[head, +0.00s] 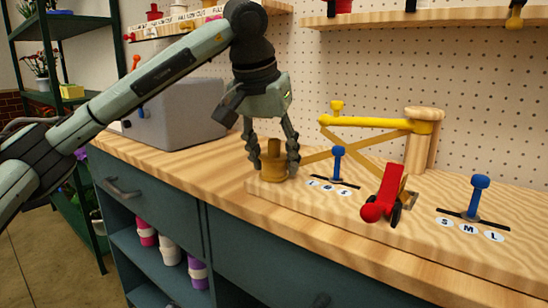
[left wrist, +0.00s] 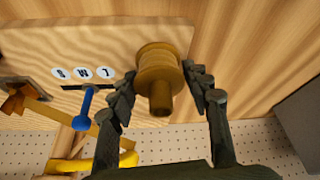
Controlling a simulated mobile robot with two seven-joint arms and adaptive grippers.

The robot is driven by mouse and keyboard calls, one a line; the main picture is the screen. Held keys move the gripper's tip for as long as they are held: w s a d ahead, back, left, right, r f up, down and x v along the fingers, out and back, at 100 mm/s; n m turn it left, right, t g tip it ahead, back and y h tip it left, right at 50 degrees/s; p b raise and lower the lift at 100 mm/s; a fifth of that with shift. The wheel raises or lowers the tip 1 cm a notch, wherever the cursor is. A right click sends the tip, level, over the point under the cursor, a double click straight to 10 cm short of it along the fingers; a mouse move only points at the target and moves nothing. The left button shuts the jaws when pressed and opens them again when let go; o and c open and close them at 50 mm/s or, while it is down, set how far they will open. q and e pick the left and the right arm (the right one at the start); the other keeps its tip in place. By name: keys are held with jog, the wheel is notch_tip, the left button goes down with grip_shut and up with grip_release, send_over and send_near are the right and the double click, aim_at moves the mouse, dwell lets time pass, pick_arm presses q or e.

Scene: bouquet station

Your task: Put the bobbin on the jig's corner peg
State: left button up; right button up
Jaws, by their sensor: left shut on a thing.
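The bobbin (head: 273,166), a brownish-gold spool with a wide round body and a narrower stem on top, stands upright at the near left corner of the wooden jig board (head: 330,215). My left gripper (head: 275,172) points down with one finger on each side of it, shut on it. In the left wrist view the bobbin (left wrist: 160,68) sits between the fingertips (left wrist: 162,88), over the board's corner. No separate corner peg can be made out, and I cannot tell whether the bobbin is around it or touching the board. My right gripper is out of view.
Right of the bobbin are a blue lever (head: 338,160) with letter discs, a yellow swing arm (head: 370,122) on a wooden post, a red toggle clamp (head: 385,195) and a second blue lever (head: 479,190). A grey box (head: 175,115) stands behind left. The bench front-left is clear.

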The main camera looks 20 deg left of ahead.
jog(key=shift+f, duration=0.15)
pick_arm(q)
jog(key=o, duration=1.1)
jog(key=shift+f, duration=0.1)
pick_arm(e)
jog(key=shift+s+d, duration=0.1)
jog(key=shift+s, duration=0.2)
pick_arm(q)
jog(key=shift+o, duration=0.2)
jog(key=shift+r, duration=0.2)
jog(key=shift+s+r, duration=0.15)
jog(key=shift+r, duration=0.25)
jog(key=p+v, duration=0.1)
jog(key=v, duration=1)
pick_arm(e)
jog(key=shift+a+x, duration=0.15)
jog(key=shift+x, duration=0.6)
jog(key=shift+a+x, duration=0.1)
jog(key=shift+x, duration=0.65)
pick_arm(q)
jog(key=shift+s, duration=0.1)
